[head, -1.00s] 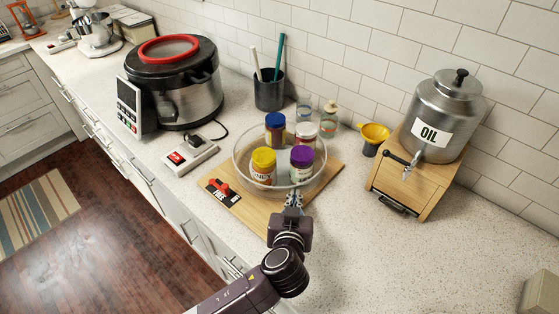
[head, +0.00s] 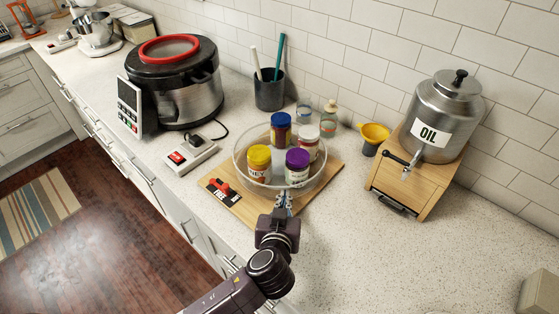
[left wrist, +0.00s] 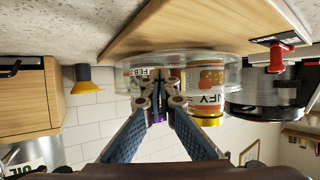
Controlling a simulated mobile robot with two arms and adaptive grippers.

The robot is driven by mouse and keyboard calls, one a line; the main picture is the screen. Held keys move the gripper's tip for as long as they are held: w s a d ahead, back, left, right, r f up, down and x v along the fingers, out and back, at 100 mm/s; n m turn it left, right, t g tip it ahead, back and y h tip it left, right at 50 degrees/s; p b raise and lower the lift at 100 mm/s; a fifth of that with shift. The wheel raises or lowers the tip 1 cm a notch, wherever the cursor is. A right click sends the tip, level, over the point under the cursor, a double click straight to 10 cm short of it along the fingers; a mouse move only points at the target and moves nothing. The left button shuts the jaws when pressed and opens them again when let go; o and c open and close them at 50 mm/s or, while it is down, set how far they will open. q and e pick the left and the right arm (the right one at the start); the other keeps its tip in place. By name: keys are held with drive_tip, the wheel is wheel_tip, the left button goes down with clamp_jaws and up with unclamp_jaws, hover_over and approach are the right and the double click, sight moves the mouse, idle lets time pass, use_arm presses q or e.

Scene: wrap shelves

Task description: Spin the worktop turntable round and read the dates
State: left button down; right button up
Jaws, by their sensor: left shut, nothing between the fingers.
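The turntable is a clear round tray (head: 241,172) on a wooden board (head: 322,178). It carries a yellow-lidded jar (head: 259,157), a purple-lidded jar (head: 297,158), a blue-lidded jar (head: 281,120) and a white-lidded jar (head: 308,132). My left gripper (head: 283,199) is shut and empty at the tray's front rim; contact is hard to tell. In the left wrist view, which is upside down, the fingertips (left wrist: 165,92) are at the clear wall, near the yellow-lidded jar (left wrist: 208,88). Part of a label reading "FEB" shows there; the full date is not readable. My right gripper is not in view.
A large cooker (head: 180,90) and a switch box (head: 190,157) stand left. A yellow funnel (head: 374,132) and an oil dispenser (head: 438,120) stand right.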

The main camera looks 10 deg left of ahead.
sight(268, 191)
use_arm(q)
drive_tip(key=shift+a, duration=0.1)
drive_tip(key=shift+s+a, duration=0.15)
drive_tip(key=shift+a, duration=0.9)
drive_tip(key=shift+a, duration=0.1)
drive_tip(key=shift+a+p, duration=0.3)
drive_tip(key=shift+a, duration=0.75)
drive_tip(key=shift+a+r, duration=0.1)
drive_tip(key=shift+w+a, duration=0.2)
drive_tip(key=shift+a, duration=0.95)
